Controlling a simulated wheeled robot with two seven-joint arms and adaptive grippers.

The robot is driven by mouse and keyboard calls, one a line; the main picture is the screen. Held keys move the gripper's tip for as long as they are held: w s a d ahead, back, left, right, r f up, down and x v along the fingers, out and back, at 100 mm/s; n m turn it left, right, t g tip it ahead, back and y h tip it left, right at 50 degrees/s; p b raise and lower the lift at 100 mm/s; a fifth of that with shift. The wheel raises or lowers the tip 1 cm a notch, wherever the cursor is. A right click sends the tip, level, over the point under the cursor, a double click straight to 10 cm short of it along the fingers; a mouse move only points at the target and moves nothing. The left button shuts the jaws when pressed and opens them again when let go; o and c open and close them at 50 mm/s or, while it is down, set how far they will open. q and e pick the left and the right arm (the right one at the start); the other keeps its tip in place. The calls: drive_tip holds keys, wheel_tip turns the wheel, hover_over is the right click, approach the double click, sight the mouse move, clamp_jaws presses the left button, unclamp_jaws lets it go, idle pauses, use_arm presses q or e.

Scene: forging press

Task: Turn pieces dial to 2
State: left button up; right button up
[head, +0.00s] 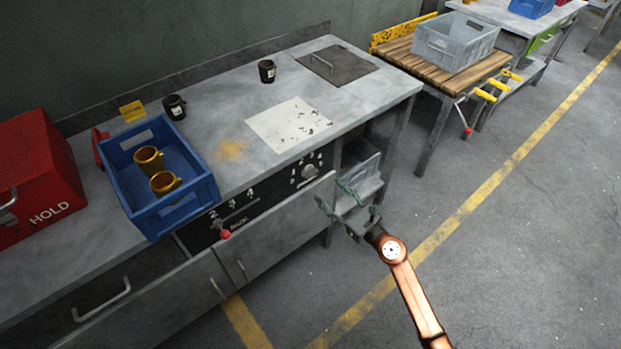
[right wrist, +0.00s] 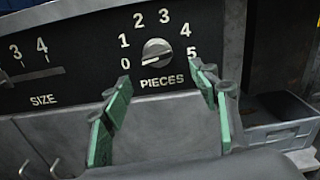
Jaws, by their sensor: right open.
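The PIECES dial (right wrist: 157,52) is a round grey knob on a black panel, ringed by the numbers 0 to 5. Its pale mark appears to point to the lower left, toward 0. In the head view the dial (head: 308,172) is small, on the bench front. My right gripper (head: 347,200) is open and empty, in front of the panel and to the right of the dial in the head view. In the right wrist view its green-padded fingers (right wrist: 160,76) stand spread below the dial, apart from it. My left gripper is not in view.
A SIZE scale (right wrist: 40,74) is left of the dial; a red-knobbed lever (head: 225,234) sits below it. A blue crate (head: 160,215) with two gold mugs stands on the bench. A grey bin (head: 360,165) is right of the panel. The floor in front is clear.

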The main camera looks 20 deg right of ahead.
sight(313, 176)
drive_tip(key=shift+n, duration=0.4)
drive_tip(key=x, duration=0.2)
drive_tip(key=b+x, duration=0.1)
drive_tip(key=x, duration=0.3)
drive_tip(key=shift+w+a+r, duration=0.25)
drive_tip(key=shift+a+r, duration=0.1)
drive_tip(key=shift+a, duration=0.05)
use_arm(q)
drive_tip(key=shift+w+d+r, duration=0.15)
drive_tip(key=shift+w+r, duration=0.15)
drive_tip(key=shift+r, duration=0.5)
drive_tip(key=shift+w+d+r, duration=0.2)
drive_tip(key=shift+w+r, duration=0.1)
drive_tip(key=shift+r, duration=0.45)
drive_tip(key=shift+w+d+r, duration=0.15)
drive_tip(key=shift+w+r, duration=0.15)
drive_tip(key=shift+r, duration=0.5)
use_arm(e)
drive_tip(key=shift+w+a+r, duration=0.1)
drive_tip(key=shift+w+a, duration=0.1)
drive_tip(key=shift+w, duration=0.45)
drive_tip(key=shift+c, duration=0.4)
drive_tip(key=c, duration=1.1)
